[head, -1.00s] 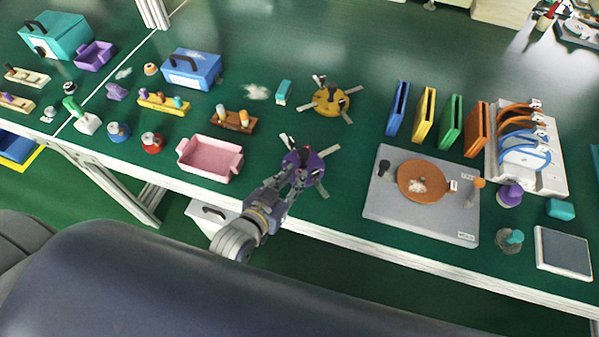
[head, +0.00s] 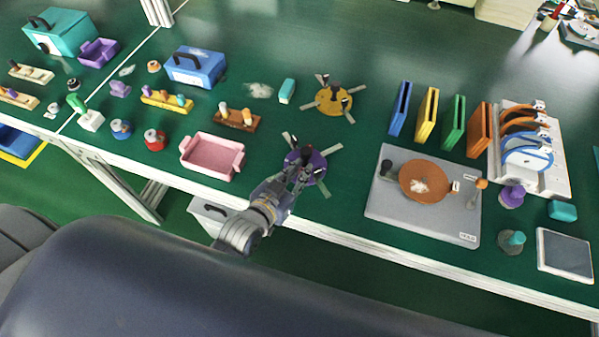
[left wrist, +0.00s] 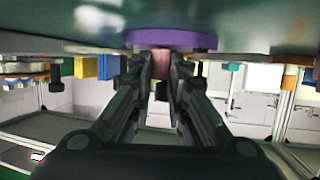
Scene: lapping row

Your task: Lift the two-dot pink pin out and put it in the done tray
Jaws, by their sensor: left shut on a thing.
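A purple round fixture (head: 317,161) with flat silver arms sits near the table's front edge, and its disc also shows in the left wrist view (left wrist: 195,41). My left gripper (head: 296,168) is over this fixture with its fingers closed. In the left wrist view, my left gripper (left wrist: 160,72) is shut on a pinkish pin (left wrist: 160,62) that meets the purple disc. The pin's dots cannot be made out. A pink tray (head: 205,168) stands left of the gripper, looking empty; no label shows whether it is the done tray. My right gripper is out of view.
A yellow fixture (head: 327,103) stands behind the purple one. A brown pin block (head: 232,119) and a blue box (head: 193,67) stand to the left. A grey plate with a brown disc (head: 408,213) is to the right. Green table is clear between.

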